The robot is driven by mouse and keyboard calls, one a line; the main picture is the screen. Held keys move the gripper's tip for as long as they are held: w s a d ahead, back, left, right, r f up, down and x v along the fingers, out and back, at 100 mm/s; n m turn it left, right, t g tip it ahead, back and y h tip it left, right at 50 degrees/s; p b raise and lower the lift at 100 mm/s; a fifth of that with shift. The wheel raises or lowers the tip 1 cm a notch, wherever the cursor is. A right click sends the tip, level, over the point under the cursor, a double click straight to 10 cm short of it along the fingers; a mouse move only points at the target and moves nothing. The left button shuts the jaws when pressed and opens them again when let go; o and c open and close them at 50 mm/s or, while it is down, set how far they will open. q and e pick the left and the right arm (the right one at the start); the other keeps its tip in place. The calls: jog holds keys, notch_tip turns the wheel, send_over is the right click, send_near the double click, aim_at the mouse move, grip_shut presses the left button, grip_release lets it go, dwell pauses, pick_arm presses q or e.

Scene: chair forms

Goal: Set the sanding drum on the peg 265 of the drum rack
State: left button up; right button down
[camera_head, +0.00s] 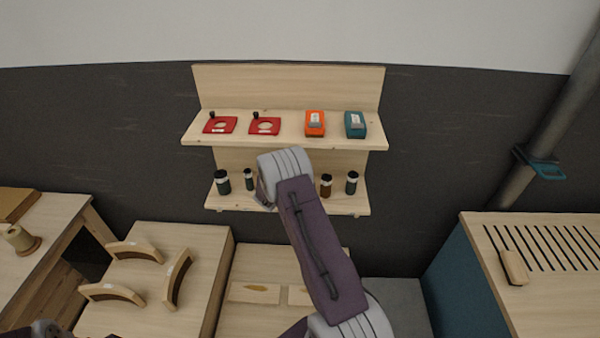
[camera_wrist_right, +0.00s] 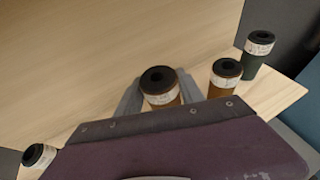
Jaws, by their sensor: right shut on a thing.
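In the right wrist view, a brown sanding drum (camera_wrist_right: 160,88) with a dark top and a pale label sits between the two fingers of my right gripper (camera_wrist_right: 160,92), which is shut on it. The drum's lower part is hidden by the gripper body, so I cannot tell whether it touches the shelf. In the head view my right forearm covers the gripper and this drum. Other drums stand upright on the lower shelf (camera_head: 290,205): dark ones at the left (camera_head: 222,182) and right (camera_head: 352,182), and a brown one (camera_head: 326,185). The number 265 is not readable anywhere.
The upper shelf (camera_head: 290,140) holds two red plates (camera_head: 264,126), an orange box (camera_head: 315,123) and a teal box (camera_head: 355,124). Curved wooden pieces (camera_head: 178,278) lie on a left bench. A slotted bench top (camera_head: 560,300) with a wooden block (camera_head: 513,267) is at right.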

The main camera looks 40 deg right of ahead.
jog(key=shift+f, duration=0.3)
jog(key=c, duration=0.7)
grip_release()
jog(key=shift+o, duration=0.2)
jog(key=shift+s+a+b, duration=0.1)
jog(key=shift+a+b, duration=0.1)
jog(key=shift+b, duration=0.15)
jog(key=b+v, duration=0.2)
jog(key=v, duration=0.6)
jog(key=shift+a+r+b, duration=0.2)
jog(key=shift+a+b, duration=0.05)
jog(key=shift+b, duration=0.05)
jog(key=shift+s, duration=0.15)
